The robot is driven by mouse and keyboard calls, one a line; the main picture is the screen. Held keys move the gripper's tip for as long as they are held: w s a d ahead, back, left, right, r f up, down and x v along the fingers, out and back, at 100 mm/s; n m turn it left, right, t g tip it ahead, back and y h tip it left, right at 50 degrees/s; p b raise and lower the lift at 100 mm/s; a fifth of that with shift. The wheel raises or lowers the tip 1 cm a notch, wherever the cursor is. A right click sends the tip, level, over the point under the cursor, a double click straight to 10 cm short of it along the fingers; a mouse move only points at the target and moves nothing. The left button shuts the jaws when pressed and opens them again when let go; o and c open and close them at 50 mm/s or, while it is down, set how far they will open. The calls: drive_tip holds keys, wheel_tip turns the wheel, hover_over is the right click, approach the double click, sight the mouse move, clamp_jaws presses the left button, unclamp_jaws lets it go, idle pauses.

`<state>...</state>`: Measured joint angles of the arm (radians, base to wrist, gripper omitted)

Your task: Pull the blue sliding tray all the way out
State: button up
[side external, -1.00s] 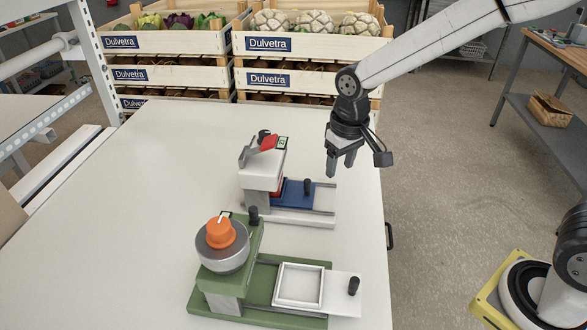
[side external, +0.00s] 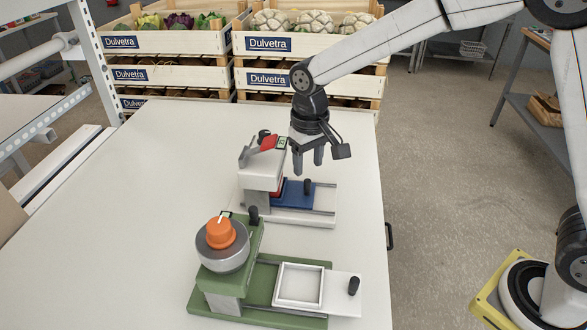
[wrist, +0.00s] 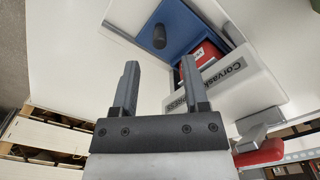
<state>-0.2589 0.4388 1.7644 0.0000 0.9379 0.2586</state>
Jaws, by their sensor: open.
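The blue sliding tray (side external: 296,192) sits on the rail base of a white press (side external: 262,172) with a red lever, partly under the press head. Its black knob (side external: 308,187) stands upright on the tray's right part. In the wrist view the blue tray (wrist: 180,28) and its knob (wrist: 159,36) are at the top, with a red block (wrist: 203,57) on the tray by the press head. My gripper (side external: 308,170) is open and empty, pointing down above and behind the tray. In the wrist view its fingers (wrist: 158,75) are apart, with bare table between them and the knob beyond.
A green press (side external: 230,285) with an orange dial stands in front, its white tray (side external: 340,292) extended right with a black knob. Crates of vegetables (side external: 310,45) stand behind the table. The table (side external: 160,190) is clear on the left.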

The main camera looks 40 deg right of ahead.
sight(307, 181)
drive_tip(key=shift+f, duration=2.9)
clamp_jaws()
